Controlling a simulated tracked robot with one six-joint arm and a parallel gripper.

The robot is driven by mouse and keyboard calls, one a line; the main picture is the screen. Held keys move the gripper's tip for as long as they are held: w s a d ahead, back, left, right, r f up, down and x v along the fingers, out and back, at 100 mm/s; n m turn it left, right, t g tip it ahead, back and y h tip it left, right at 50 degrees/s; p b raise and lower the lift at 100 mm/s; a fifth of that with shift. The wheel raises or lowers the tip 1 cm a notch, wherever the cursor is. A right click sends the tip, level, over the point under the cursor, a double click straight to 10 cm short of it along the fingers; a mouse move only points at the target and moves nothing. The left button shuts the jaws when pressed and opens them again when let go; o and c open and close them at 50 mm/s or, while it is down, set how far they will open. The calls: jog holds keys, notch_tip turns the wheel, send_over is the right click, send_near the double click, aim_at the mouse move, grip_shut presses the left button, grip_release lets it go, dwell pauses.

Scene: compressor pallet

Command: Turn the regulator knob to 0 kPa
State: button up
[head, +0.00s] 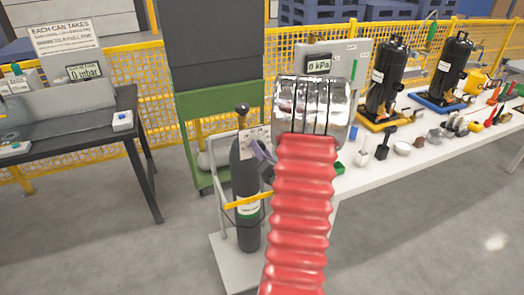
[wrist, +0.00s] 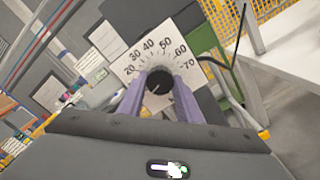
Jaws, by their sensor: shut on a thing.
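The regulator knob (wrist: 159,84) is round and black, in front of a tilted white dial plate (wrist: 152,45) with numbers from 20 to 70 visible in the wrist view. A short pale mark on the knob points to the lower left; the low end of the scale is hidden. My gripper (wrist: 160,79) has its two purple fingers shut on the knob, one on each side. In the head view my gripper (head: 263,152) is at the card beside the dark gas cylinder (head: 245,180), partly hidden by my red arm. A display (head: 319,66) behind reads 0 kPa.
The cylinder stands on a grey trolley (head: 222,250) with a yellow strap. A white table (head: 350,185) with tools and two black vessels is at the right. A dark bench (head: 75,130) with a 0 mbar display is at the left.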

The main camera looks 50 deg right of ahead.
jog(key=shift+s+f, duration=0.1)
jog(key=shift+f, duration=0.3)
jog(key=o, duration=1)
jog(key=shift+r, duration=0.2)
jog(key=shift+o, duration=0.2)
